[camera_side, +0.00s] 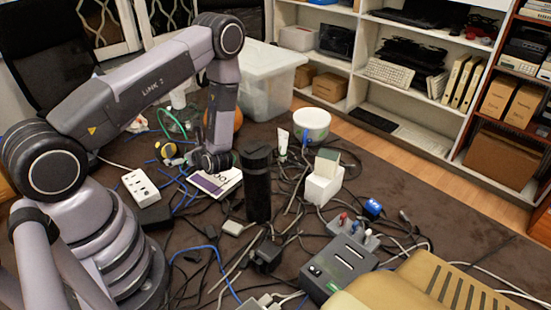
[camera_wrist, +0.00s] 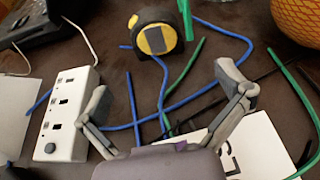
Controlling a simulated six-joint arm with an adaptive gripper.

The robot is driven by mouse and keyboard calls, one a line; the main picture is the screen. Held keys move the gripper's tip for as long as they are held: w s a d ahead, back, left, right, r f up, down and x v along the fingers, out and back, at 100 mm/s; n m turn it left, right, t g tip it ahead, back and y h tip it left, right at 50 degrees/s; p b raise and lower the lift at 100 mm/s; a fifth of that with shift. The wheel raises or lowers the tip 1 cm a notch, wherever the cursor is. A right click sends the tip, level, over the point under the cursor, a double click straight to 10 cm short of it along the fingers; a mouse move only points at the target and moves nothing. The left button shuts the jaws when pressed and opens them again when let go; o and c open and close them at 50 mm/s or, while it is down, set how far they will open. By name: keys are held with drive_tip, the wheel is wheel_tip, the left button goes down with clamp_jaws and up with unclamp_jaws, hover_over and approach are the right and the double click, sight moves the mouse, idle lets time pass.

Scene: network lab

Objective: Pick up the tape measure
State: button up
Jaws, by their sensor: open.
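The tape measure (camera_wrist: 153,35) is yellow and black with a dark panel on its face. In the wrist view it stands on the dark surface beyond my fingertips. In the side view the tape measure (camera_side: 165,151) sits left of my wrist, among cables. My gripper (camera_wrist: 165,92) is open and empty, its two fingers spread wide, pointing toward the tape measure but apart from it. The fingers are hard to make out in the side view.
Blue cables and a green cable (camera_wrist: 186,72) lie between my fingers and beside the tape measure. A white power strip (camera_wrist: 70,110) is at left, an orange round object (camera_wrist: 298,20) at upper right. A black cylinder (camera_side: 257,185) stands right of my wrist.

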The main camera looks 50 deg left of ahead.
sight(170, 151)
drive_tip(key=x, duration=0.7)
drive_tip(key=shift+a, duration=0.1)
drive_tip(key=shift+x, duration=2.7)
drive_tip(key=shift+s+r, duration=0.15)
drive_tip(key=shift+r, duration=0.1)
drive_tip(key=c, duration=1.2)
